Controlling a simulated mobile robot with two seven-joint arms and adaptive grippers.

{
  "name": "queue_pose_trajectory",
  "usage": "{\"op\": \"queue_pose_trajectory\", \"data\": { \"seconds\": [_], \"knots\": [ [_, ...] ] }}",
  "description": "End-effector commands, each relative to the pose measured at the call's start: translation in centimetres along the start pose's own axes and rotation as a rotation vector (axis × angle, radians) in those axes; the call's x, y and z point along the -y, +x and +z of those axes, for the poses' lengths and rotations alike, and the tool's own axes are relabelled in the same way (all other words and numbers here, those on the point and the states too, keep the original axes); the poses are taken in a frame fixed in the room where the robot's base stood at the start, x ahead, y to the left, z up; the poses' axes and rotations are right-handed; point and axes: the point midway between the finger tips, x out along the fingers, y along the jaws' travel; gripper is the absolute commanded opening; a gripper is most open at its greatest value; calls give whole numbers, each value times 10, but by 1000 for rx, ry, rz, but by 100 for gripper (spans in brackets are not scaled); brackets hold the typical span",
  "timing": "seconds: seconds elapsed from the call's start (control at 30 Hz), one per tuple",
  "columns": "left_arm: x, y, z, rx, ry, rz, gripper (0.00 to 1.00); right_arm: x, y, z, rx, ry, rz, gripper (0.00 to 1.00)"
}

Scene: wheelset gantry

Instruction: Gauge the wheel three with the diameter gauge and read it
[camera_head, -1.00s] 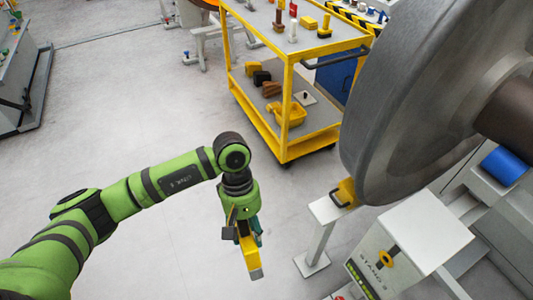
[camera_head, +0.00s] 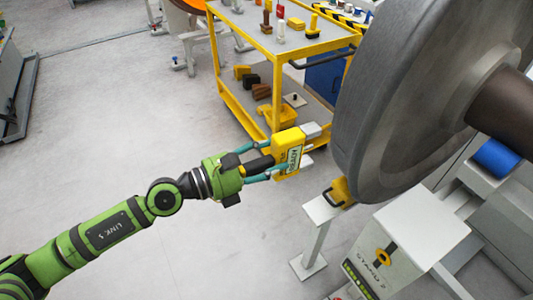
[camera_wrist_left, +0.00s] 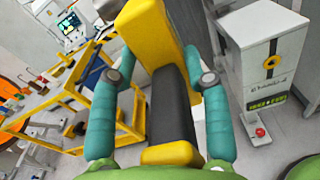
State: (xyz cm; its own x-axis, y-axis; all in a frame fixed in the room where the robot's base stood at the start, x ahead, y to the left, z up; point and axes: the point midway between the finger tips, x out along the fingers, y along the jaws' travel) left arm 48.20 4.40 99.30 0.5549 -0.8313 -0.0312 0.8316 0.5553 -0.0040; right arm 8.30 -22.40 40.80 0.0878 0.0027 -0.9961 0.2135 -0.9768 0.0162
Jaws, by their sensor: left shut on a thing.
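The diameter gauge (camera_head: 289,153) is yellow with a small labelled face and two pale jaws pointing right. My left gripper (camera_head: 262,165) is shut on its black handle; in the left wrist view the handle (camera_wrist_left: 172,105) lies between the teal fingers, with the yellow body (camera_wrist_left: 150,30) beyond. The gauge is held in the air left of a large grey wheel (camera_head: 425,85) on a dark axle; a gap shows between jaws and rim. No number shows on the wheel, so I cannot tell if it is wheel three. The gauge's reading is too small to make out. My right gripper is out of view.
A yellow trolley (camera_head: 232,98) with tools and blocks stands behind the gauge. A white post (camera_head: 316,235) with a yellow block (camera_head: 341,190) is under the wheel's left edge. A white box marked STAND 2 (camera_head: 405,240) stands at lower right.

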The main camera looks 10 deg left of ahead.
Motion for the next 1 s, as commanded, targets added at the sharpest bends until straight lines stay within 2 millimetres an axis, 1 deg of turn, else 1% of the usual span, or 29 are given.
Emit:
{"op": "queue_pose_trajectory", "data": {
  "seconds": [0.03,0.13,0.53,0.67,0.8,1.0],
  "knots": [
    [-4,-1,4,19,2,20,0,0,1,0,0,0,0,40],
    [-8,-1,8,37,1,38,0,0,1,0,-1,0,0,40],
    [-8,-3,10,41,1,33,0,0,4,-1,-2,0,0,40],
    [-10,8,14,43,1,35,0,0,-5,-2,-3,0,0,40],
    [-10,23,15,42,0,34,0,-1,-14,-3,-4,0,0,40],
    [-11,41,13,40,1,34,0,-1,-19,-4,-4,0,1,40]
  ]
}}
